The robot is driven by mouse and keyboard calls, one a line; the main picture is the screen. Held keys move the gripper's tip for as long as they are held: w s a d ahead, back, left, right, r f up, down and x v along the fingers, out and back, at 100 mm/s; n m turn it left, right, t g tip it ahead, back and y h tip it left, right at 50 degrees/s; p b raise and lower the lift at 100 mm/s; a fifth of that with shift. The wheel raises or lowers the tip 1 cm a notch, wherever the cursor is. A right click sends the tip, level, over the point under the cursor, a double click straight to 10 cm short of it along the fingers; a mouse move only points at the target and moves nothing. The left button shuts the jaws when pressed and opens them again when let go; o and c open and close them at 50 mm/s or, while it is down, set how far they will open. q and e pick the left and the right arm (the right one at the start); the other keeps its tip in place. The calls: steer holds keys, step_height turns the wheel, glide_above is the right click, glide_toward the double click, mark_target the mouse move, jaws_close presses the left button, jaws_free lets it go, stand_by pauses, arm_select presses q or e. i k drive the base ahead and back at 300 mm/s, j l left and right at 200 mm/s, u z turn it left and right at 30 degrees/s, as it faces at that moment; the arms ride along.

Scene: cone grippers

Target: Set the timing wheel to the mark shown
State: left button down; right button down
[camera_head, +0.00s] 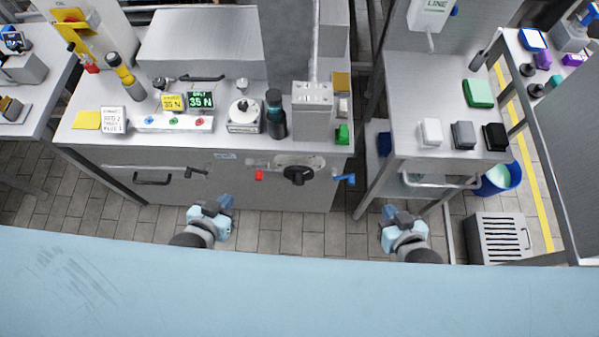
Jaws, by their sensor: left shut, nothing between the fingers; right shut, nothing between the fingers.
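A round white wheel (244,111) with a dark knob on top sits on a white base on the metal bench; its marks are too small to read. A black rotary knob (298,174) is on a pale plate on the bench's front panel. I cannot tell for certain which is the timing wheel. A white card (112,119) with small print, ending in what looks like "PLUS 3", stands at the bench's left. My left gripper (213,209) is shut and empty in front of the bench. My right gripper (394,215) is shut and empty, right of the bench. Both are apart from everything.
A red piece (259,175) and blue handle (344,180) flank the knob.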

mark_target(298, 173)
steer(key=k+u, duration=0.35)
steer(key=k+j+u, duration=0.15)
steer(key=u, duration=0.25)
steer(key=k+j+u, duration=0.2)
steer(key=u, duration=0.15)
